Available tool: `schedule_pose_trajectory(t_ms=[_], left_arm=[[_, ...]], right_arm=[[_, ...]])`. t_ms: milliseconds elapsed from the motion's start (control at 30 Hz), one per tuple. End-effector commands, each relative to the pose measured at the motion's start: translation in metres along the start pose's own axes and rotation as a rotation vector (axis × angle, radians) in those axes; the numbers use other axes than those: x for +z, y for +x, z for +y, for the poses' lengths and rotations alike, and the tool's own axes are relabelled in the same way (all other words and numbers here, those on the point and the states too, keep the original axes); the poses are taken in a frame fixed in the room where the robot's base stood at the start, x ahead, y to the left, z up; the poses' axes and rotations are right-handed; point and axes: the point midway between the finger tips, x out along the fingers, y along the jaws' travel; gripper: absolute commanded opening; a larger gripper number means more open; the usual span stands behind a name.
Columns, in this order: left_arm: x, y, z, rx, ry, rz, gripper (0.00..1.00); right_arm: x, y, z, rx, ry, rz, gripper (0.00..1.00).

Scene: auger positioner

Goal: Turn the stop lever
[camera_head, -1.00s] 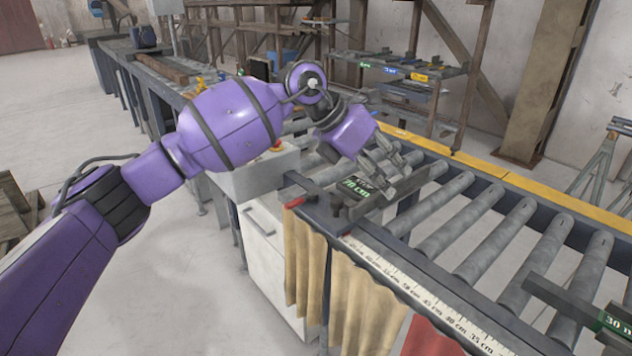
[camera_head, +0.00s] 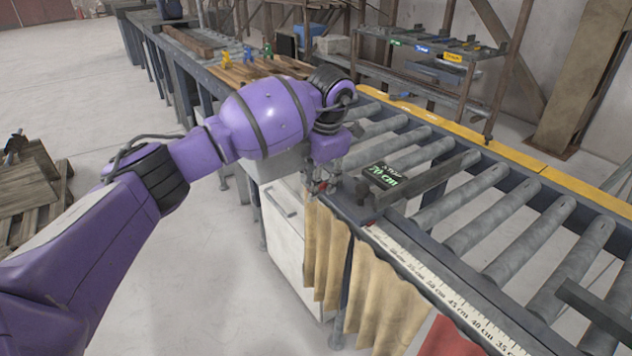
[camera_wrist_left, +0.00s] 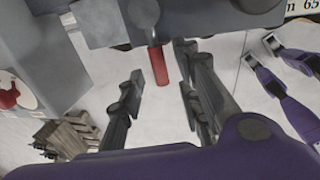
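The stop (camera_head: 395,178) is a dark block with a green-lettered "STOP 70 cm" label, sitting on the conveyor's near rail. Its lever (camera_wrist_left: 157,62) has a red handle and points toward my left gripper in the left wrist view. My left gripper (camera_head: 324,182) points down at the lever end, beside the stop. In the left wrist view the gripper (camera_wrist_left: 165,82) is open, with the red handle in the gap between its fingers. I see no clear contact. In the head view the fingers mostly hide the handle. My right gripper does not show in the head view.
The roller conveyor (camera_head: 487,207) runs to the lower right, with a scale (camera_head: 445,297) along its near rail. Another dark stop bar (camera_head: 597,312) lies across it. Tan curtains (camera_head: 328,256) hang below the rail, beside a white cabinet (camera_head: 287,235).

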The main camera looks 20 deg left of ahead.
Motion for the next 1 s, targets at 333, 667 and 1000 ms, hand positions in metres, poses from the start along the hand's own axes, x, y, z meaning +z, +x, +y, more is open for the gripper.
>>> schedule_pose_trajectory(t_ms=[333, 667, 1000], left_arm=[[0.0, 0.0057, 0.0, -0.001, 0.0, -0.001, 0.32], [0.0, 0.0054, 0.0001, 0.0, 0.0, -0.001, 0.0], [-0.0001, 0.0053, 0.0012, 0.0, 0.008, -0.003, 0.0]], right_arm=[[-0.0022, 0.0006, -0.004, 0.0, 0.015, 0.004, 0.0], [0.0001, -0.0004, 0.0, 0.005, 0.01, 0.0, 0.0], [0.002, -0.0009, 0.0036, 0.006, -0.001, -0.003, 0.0]])
